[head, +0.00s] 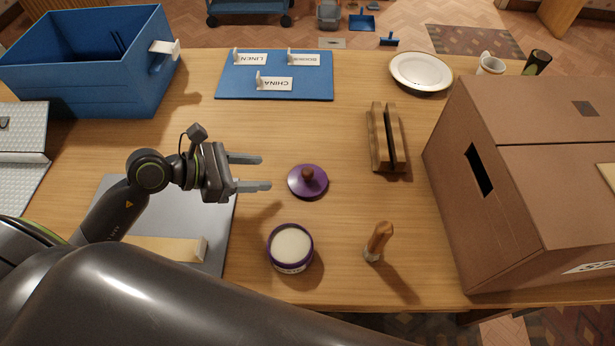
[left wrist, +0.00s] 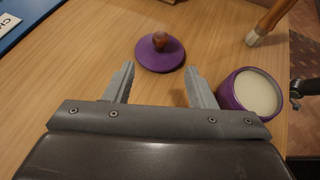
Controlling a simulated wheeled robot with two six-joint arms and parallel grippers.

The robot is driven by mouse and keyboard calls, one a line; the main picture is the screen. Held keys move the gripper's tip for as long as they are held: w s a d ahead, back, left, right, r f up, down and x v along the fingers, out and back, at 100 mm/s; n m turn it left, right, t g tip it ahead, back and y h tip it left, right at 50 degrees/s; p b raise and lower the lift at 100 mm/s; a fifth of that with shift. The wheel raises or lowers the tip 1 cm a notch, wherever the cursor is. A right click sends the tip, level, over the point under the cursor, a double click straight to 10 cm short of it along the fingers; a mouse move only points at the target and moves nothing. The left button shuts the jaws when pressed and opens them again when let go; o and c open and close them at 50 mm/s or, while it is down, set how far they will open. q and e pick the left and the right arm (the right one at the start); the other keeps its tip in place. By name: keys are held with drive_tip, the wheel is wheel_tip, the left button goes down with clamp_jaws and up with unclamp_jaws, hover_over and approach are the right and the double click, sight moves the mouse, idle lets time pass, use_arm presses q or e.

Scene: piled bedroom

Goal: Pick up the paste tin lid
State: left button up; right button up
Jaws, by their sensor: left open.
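The paste tin lid (head: 308,182) is a purple disc with a brown knob, lying flat on the wooden table. It also shows in the left wrist view (left wrist: 160,54), ahead of the space between my fingers. My left gripper (head: 258,172) is open and empty, a short way left of the lid in the head view, its fingers pointing at it and apart from it. In the left wrist view the gripper (left wrist: 157,84) shows both fingers spread. The open paste tin (head: 290,248), purple with pale paste, stands just in front of the lid. My right gripper is not in view.
A wooden-handled brush (head: 378,242) stands right of the tin. A wooden slotted block (head: 387,138) and a large cardboard box (head: 530,180) are further right. A blue mat (head: 275,92) with label cards lies behind. A blue crate (head: 85,65) is at the back left.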

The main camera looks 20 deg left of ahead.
sight(306, 171)
use_arm(q)
drive_tip(key=shift+p+x, duration=0.3)
drive_tip(key=shift+x, duration=2.65)
drive_tip(key=shift+w+d+r+p, duration=0.1)
drive_tip(key=shift+w+d+p, duration=0.25)
drive_tip(key=shift+d, duration=0.1)
drive_tip(key=x, duration=0.3)
drive_tip(key=shift+d+r+p, duration=0.2)
drive_tip(key=shift+p, duration=0.15)
drive_tip(key=shift+w+d+f, duration=0.3)
drive_tip(key=shift+d+f, duration=0.05)
drive_tip(key=c, duration=1.1)
